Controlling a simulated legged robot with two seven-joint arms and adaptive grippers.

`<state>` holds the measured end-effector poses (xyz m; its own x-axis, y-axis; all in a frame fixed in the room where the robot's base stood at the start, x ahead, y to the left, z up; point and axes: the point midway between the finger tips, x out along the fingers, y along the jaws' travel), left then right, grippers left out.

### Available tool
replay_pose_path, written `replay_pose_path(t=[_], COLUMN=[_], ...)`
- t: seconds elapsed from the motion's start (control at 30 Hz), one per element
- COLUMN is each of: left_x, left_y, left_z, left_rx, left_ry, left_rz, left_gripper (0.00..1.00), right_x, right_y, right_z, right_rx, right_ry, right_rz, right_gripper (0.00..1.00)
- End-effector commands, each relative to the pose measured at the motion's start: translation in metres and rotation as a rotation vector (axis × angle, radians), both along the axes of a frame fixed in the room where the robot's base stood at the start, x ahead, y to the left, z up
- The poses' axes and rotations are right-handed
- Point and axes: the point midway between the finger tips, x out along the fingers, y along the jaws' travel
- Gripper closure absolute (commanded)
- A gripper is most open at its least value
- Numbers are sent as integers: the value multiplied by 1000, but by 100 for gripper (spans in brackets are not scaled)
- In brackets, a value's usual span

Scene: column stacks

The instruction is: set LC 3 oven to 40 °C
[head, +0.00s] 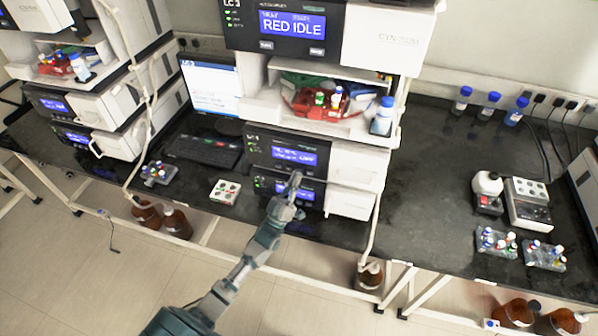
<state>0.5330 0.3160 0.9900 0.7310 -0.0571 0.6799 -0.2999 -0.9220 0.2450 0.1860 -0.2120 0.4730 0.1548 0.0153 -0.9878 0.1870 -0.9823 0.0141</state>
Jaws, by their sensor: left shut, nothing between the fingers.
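The LC 3 stack stands in the middle of the bench. Its top module (385,40) carries an "LC 3" label and a blue screen reading "RED IDLE". Below the bottle shelf is a module with a small label and a blue screen (295,153); its text is too small to read surely. Under it is another module with a blue screen (268,184), partly hidden by my gripper. I cannot tell for sure which is the oven. My left gripper (296,177) is shut and empty, in front of these two lower modules; contact cannot be told. My right gripper is out of view.
A monitor (212,84) and keyboard (203,150) stand left of the stack. A second stack (120,110) is at left.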

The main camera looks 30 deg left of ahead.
Motion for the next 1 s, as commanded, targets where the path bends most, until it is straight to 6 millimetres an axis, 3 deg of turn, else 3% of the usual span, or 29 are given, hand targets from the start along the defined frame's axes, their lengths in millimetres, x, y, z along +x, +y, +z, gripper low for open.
replay_pose_path(t=[0.7, 1.0], left_x=[6, -4], left_y=[1, -1], left_z=[0, 1], left_rx=[0, 0], left_ry=[0, 1], left_rz=[0, 0], left_gripper=[100, 100], right_x=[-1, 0], right_y=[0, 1], right_z=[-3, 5], right_rx=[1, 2], right_ry=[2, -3], right_rz=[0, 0], right_gripper=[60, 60])
